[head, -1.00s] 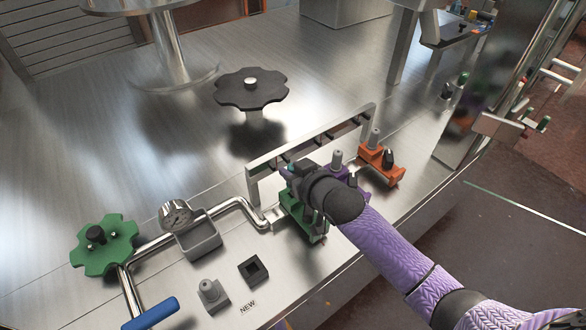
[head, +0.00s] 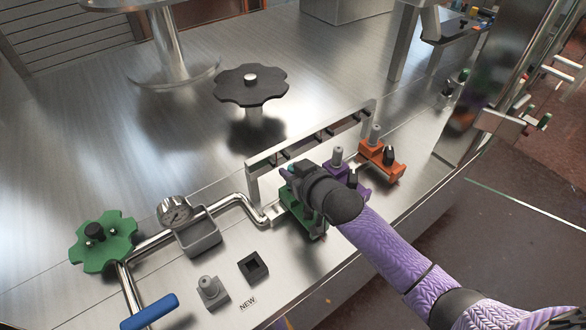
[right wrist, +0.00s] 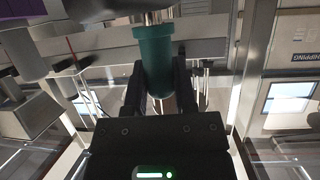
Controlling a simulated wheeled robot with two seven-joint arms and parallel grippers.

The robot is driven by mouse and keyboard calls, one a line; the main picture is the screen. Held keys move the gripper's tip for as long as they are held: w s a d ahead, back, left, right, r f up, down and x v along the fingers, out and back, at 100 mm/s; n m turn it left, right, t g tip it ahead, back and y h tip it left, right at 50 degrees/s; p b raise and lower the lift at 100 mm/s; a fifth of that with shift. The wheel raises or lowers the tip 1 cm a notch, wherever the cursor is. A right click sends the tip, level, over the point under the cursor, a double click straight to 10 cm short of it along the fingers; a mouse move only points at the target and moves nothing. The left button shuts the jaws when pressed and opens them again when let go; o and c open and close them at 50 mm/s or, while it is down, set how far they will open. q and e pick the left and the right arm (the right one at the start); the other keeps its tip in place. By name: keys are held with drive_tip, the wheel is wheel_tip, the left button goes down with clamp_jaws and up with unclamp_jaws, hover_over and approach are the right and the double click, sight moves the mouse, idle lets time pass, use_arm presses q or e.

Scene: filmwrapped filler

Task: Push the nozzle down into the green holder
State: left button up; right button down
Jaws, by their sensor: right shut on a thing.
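The green holder (head: 303,222) sits at the left end of a row of holders along the front of the steel table. My right gripper (head: 296,174) is directly above it and hides its upper part. In the right wrist view, my right gripper (right wrist: 160,85) is shut on a teal nozzle (right wrist: 155,50), with one dark finger on each side. A metal tube shows at the nozzle's far end. I cannot tell how deep the nozzle sits in the green holder. My left gripper is not in view.
Purple (head: 358,190) and orange (head: 384,168) holders stand to the right, with a metal rail (head: 310,148) behind. A grey nozzle (head: 210,290) and black square socket (head: 253,268) are near the NEW label. A green handwheel (head: 104,245) and gauge (head: 175,212) are at left.

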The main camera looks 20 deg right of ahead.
drive_tip(key=shift+f+b, duration=0.35)
drive_tip(key=shift+f, duration=0.25)
drive_tip(key=shift+c, duration=1.7)
unclamp_jaws()
drive_tip(key=shift+s, duration=0.1)
drive_tip(key=p+v, duration=0.2)
drive_tip(key=v, duration=0.7)
drive_tip(key=shift+s+r, duration=0.3)
drive_tip(key=shift+d, duration=0.1)
